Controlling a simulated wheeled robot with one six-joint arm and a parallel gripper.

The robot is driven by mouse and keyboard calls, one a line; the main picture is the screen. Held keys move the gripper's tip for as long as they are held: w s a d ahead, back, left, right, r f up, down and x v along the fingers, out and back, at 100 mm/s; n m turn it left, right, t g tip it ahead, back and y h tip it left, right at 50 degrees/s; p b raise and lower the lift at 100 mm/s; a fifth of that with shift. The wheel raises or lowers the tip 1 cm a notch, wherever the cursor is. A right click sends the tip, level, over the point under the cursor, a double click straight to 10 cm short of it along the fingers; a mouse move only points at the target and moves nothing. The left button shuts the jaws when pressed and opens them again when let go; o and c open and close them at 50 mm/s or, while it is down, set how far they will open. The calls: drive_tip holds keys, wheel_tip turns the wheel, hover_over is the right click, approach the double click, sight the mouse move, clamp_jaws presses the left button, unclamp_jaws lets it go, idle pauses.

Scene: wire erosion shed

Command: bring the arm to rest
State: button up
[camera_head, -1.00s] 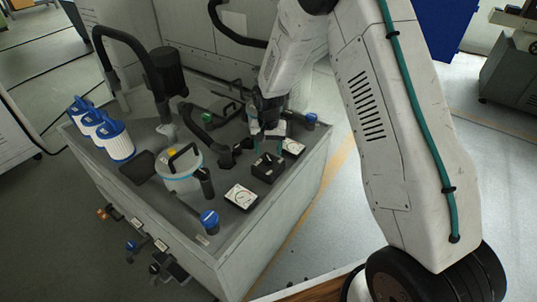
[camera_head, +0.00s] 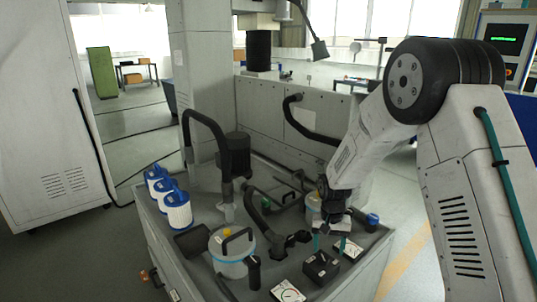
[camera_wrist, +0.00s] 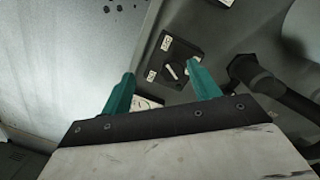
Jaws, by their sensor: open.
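My arm reaches in from the right in the head view. My gripper (camera_head: 331,243) hangs above the top of a grey machine unit, fingers pointing down. In the wrist view its two teal fingers (camera_wrist: 163,88) are spread with nothing between them. The same box also shows below the gripper in the head view (camera_head: 321,267). The fingers look clear of the knob, but the exact gap is hard to judge.
Gauges (camera_head: 287,291) sit beside the switch box. A white lidded canister (camera_head: 230,256), black hoses (camera_head: 206,128) and blue-topped filter cartridges (camera_head: 177,209) crowd the unit's top. A tall machine column (camera_head: 200,90) stands behind. Open floor (camera_head: 425,262) lies at right.

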drive_tip(key=s+d+r+n+t, duration=0.1)
drive_tip(key=s+r, duration=1.3)
drive_tip(key=s, duration=0.3)
drive_tip(key=s+d+r+n+t, duration=0.1)
drive_tip(key=s+d+r+n, duration=0.1)
drive_tip(key=s+r, duration=1.3)
drive_tip(key=shift+s+d+t, duration=0.25)
drive_tip(key=shift+s+t, duration=0.05)
drive_tip(key=shift+s, duration=1.45)
